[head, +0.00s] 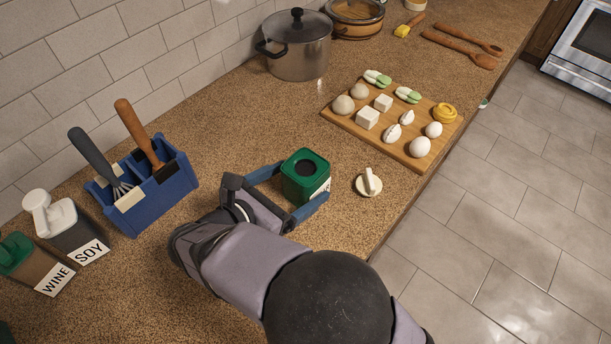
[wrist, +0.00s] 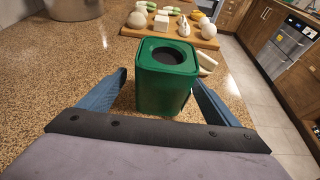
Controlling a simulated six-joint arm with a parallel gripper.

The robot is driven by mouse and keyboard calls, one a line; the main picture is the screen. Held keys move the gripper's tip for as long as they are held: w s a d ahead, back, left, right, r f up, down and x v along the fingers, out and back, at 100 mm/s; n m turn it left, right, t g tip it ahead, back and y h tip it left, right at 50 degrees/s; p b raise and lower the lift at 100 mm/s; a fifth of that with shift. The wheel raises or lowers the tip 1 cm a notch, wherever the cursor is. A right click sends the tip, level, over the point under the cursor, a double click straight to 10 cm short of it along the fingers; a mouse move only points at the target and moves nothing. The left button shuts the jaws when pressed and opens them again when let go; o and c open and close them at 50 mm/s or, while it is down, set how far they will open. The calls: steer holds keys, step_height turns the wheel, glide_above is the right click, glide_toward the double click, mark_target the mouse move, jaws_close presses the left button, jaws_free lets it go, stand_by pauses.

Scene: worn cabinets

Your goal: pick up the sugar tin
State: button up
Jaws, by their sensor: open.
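A green tin (head: 304,176) with a round dark opening in its top stands upright on the counter. A white label shows on its lower right side in the head view, but I cannot read it. My gripper (head: 291,187) is open, with one blue finger on each side of the tin. In the wrist view the green tin (wrist: 166,78) stands between the two spread fingers (wrist: 160,88). Gaps show beside the tin, and the jaws are not closed on it. A white lid with a raised handle (head: 369,183) lies on the counter just right of the tin.
A cutting board (head: 342,127) with eggs, mushrooms and white cubes lies beyond the tin. A blue caddy (head: 150,204) with utensils and containers labelled SOY (head: 68,228) and WINE (head: 29,262) stand left. A steel pot (head: 299,53) stands behind. The counter edge is at right.

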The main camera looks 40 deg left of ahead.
steer(key=shift+w+d+p, duration=0.1)
steer(key=shift+w+p, duration=0.2)
steer(key=shift+w, duration=0.15)
steer(key=p+x, duration=0.1)
steer(key=x, duration=0.2)
steer(key=shift+w+d+f, duration=0.1)
steer(key=shift+d, duration=0.05)
steer(key=shift+w+f, duration=0.3)
steer(key=shift+w, duration=0.15)
steer(key=shift+c, duration=0.6)
steer(key=c, duration=1.2)
steer(key=shift+r, duration=0.3)
step_height(320, 180, up, 10)
steer(key=b, duration=0.1)
steer(key=shift+f, duration=0.25)
